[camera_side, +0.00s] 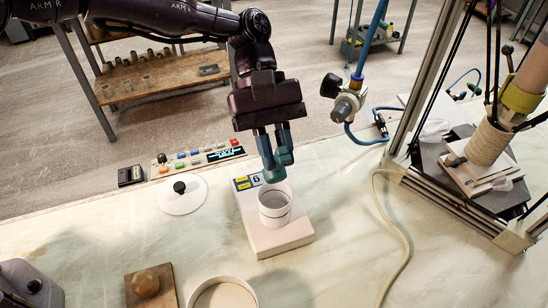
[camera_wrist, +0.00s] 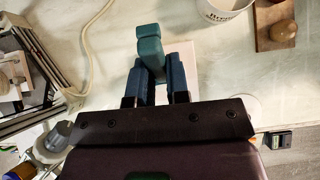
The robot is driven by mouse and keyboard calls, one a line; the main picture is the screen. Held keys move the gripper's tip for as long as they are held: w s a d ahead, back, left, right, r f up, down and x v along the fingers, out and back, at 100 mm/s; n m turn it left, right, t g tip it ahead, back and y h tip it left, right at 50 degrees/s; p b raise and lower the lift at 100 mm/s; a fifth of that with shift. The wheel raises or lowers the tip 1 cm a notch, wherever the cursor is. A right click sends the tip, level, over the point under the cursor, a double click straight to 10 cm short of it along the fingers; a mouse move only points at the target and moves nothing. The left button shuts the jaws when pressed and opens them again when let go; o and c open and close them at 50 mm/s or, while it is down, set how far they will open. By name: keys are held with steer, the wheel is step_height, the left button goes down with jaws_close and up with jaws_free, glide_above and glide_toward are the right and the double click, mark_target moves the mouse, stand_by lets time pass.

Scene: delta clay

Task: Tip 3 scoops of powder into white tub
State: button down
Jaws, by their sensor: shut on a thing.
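My gripper (camera_side: 274,148) points down and is shut on a teal scoop (camera_side: 276,168). The scoop is just above and behind the rim of a white tub (camera_side: 275,212); I cannot tell whether it touches. The white tub stands upright on a pale scale (camera_side: 284,240); its inside looks greyish, and its fill is unclear. In the wrist view the teal scoop (camera_wrist: 150,50) shows between my blue fingers (camera_wrist: 161,72) and hides the tub. Whether powder is in the scoop is hidden. A wider round container (camera_side: 222,282) with pale contents is at the front edge of the side view.
A wooden board with a round knob (camera_side: 146,284) lies front left. A white disc with a black knob (camera_side: 181,194) and a button panel (camera_side: 196,157) lie left of the scale. A hose (camera_side: 402,240) and metal frame (camera_side: 455,207) stand right. The table's left front is partly clear.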

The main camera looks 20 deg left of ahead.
mark_target(281, 147)
steer(key=shift+w+a+r+n+h, duration=0.1)
steer(key=shift+w+a+n+h, duration=0.1)
steer(key=shift+n+h, duration=0.3)
steer(key=shift+w+a+n+h, duration=0.1)
steer(key=shift+a+n+h, duration=0.1)
steer(key=shift+n+h, duration=0.25)
steer(key=shift+d+h, duration=0.1)
steer(key=shift+h, duration=0.15)
steer(key=shift+s+d+r, duration=0.1)
steer(key=shift+d, duration=0.05)
steer(key=s+d+y, duration=0.1)
steer(key=s+d+r+m+t+y, duration=0.1)
steer(key=shift+s+d+r+y, duration=0.15)
steer(key=shift+y, duration=0.15)
steer(key=shift+s+a+r+m+t+y, duration=0.35)
steer(key=shift+m+t+y, duration=0.5)
steer(key=shift+m, duration=0.85)
steer(key=shift+s+a+m+t+y, duration=0.1)
steer(key=shift+a+m+t+y, duration=0.5)
steer(key=shift+m+y, duration=0.85)
steer(key=shift+s+a+r+m+t+y, duration=0.35)
steer(key=shift+m+t+y, duration=0.35)
steer(key=shift+m, duration=1.3)
